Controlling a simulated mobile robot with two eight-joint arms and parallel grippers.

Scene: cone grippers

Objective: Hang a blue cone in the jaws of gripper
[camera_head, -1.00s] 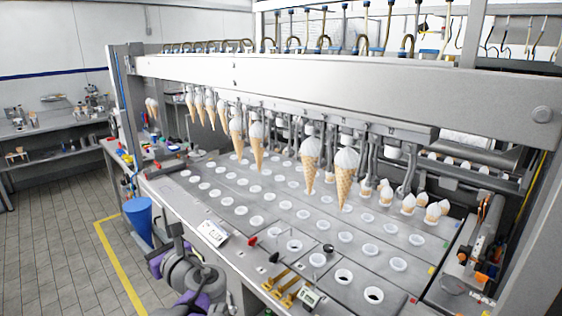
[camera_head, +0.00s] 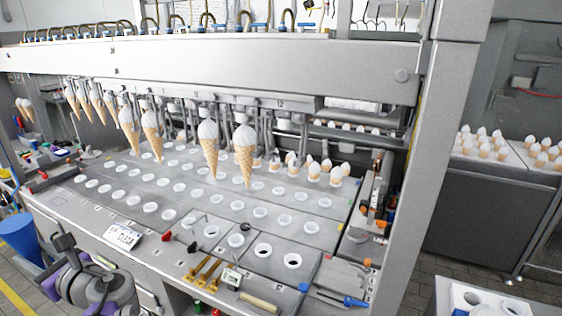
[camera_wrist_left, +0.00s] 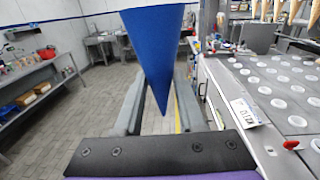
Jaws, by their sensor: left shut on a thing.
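Waffle cones with white tops, such as the one nearest the right (camera_head: 245,158), hang point down from the machine's row of jaws. Some jaws between the hanging cones look empty. My right gripper is not in view.
The machine's grey deck (camera_head: 230,190) has rows of round white holes. Small brass fittings (camera_head: 202,270) and a red knob (camera_head: 167,236) stand near its front edge. A thick beam (camera_head: 220,63) spans above the jaws. A counter with more cones (camera_head: 485,150) stands at the right.

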